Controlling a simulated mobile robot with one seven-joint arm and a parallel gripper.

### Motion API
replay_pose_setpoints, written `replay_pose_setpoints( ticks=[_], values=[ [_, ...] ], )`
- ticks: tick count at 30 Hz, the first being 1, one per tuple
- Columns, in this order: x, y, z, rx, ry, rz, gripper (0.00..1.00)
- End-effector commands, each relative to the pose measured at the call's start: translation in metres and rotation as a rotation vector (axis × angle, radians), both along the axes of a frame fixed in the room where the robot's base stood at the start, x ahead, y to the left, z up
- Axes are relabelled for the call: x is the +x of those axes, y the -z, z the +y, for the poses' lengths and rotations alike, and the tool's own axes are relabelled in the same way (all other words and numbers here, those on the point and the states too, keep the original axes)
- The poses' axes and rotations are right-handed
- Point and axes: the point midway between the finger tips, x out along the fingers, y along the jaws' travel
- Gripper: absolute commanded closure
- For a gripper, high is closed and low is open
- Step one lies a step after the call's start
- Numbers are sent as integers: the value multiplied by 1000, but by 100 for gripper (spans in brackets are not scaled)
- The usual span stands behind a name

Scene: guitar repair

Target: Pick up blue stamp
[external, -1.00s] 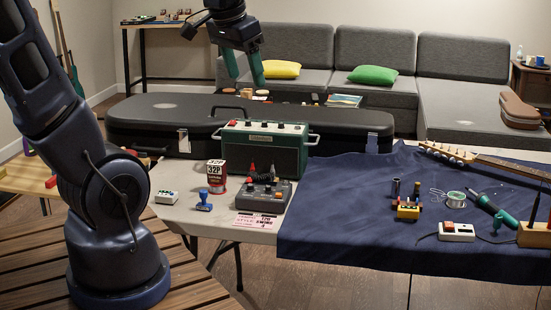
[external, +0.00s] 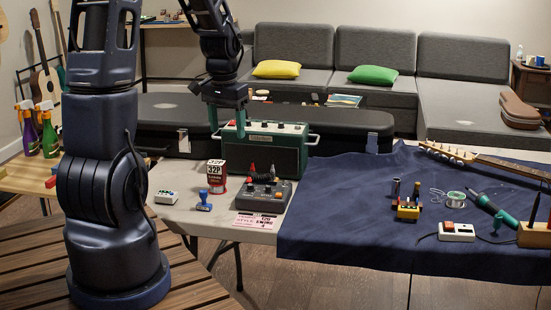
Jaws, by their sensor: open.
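The blue stamp (external: 204,201) stands on the near edge of the light table (external: 180,215), with its handle up. My gripper (external: 226,132) points down above the table, higher than the stamp and a little to its right in the picture. It is open and apart from the stamp. Its green fingers overlap the green amplifier in this view, so their exact distance from the amplifier is hard to tell.
The green amplifier (external: 283,150) and a black guitar case (external: 350,117) stand behind. A pink card (external: 259,222) lies in front.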

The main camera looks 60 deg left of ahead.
Motion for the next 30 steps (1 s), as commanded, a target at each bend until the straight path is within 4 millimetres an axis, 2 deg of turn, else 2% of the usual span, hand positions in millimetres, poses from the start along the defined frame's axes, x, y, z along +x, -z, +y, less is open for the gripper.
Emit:
replay_pose_setpoints(
  ticks=[1, 6, 12, 18, 23, 30],
  values=[
    [-3, 15, 13, -12, -20, 11, 36],
    [-15, 59, 50, -44, -73, 33, 36],
    [-29, 103, 82, -75, -121, 46, 36],
    [-37, 122, 94, -88, -139, 51, 36],
    [-37, 136, 94, -91, -140, 53, 36],
    [-37, 166, 92, -91, -141, 53, 36]
  ],
)
